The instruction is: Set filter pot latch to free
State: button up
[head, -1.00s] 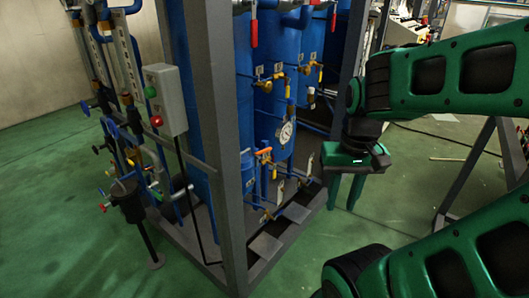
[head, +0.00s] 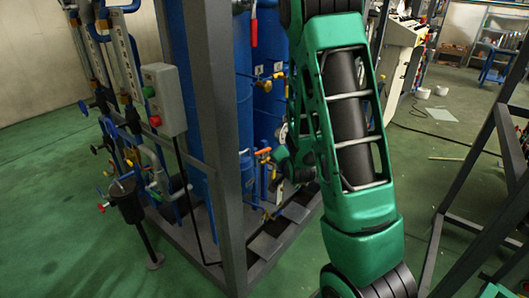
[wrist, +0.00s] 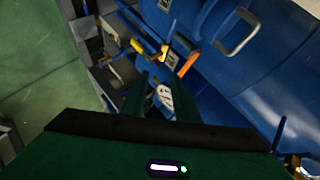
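A dark pot (head: 127,203) on a stand, with a thin wire handle over its top, is at the left in the head view; it looks like the filter pot. I cannot make out its latch at this size. My gripper's two dark green fingers (wrist: 158,88) show in the wrist view, apart and with nothing held. They point at the blue tanks' lower pipework.
A grey frame post (head: 213,150) stands between the pot and my arm. A grey switch box (head: 163,99) with green and red buttons hangs above the pot. Blue tanks (head: 243,90) stand behind the post. Green floor (head: 60,230) is clear at the left.

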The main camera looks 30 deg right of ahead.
aim_at(266, 151)
jog(key=w+m+t, duration=0.2)
jog(key=w, duration=0.2)
jog(key=w+d+f+m+t+h, duration=0.1)
jog(key=w+m+t, duration=0.1)
jog(key=w, duration=0.2)
jog(key=w+m+t, duration=0.1)
jog(key=w+t, duration=0.1)
jog(key=w, duration=0.2)
jog(key=shift+d+f+m+h, duration=0.2)
jog(key=shift+f+m+h, duration=0.1)
jog(key=shift+m, duration=0.1)
grip_shut()
